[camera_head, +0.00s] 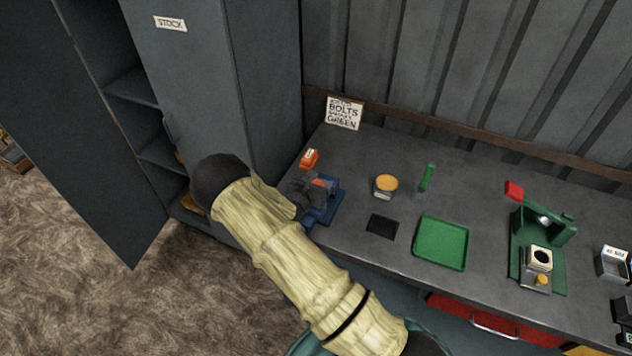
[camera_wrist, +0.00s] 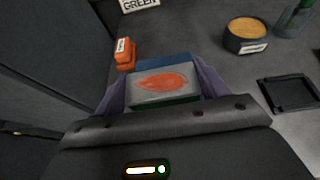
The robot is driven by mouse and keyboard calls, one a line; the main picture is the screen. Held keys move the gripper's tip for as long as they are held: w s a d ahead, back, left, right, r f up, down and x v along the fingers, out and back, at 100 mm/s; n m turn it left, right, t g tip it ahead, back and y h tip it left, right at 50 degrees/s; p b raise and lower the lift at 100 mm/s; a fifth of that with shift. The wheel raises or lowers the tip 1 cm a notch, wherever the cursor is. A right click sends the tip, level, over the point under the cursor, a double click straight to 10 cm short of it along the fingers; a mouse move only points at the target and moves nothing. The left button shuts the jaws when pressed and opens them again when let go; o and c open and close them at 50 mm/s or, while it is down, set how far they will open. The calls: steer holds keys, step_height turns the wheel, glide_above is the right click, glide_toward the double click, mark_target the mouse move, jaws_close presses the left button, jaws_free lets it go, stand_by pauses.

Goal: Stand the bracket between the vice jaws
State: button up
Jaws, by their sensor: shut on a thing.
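The bracket (camera_wrist: 162,86) is a grey piece with an orange-red patch on its face. My gripper (camera_wrist: 163,92) is shut on it, with a finger at each side. The vice (camera_head: 334,190) is blue and stands near the left end of the bench. Part of it shows as a blue block (camera_wrist: 165,63) just beyond the bracket in the wrist view. In the head view my gripper (camera_head: 312,190) is over the vice and hides much of it. The bracket's lower edge and the jaw gap are hidden, so I cannot tell whether the bracket touches the vice.
A small orange object (camera_head: 309,158) stands behind the vice. A round tub (camera_head: 386,185), a black pad (camera_head: 382,226), a green tray (camera_head: 441,243) and a green machine (camera_head: 545,235) are to the right. A tall stock cabinet (camera_head: 215,90) stands close on the left.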

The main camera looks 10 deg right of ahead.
steer(key=shift+f, duration=0.1)
steer(key=shift+f, duration=0.15)
steer(key=o, duration=1.4)
steer(key=shift+o, duration=0.2)
steer(key=b+v, duration=0.3)
steer(key=v, duration=0.9)
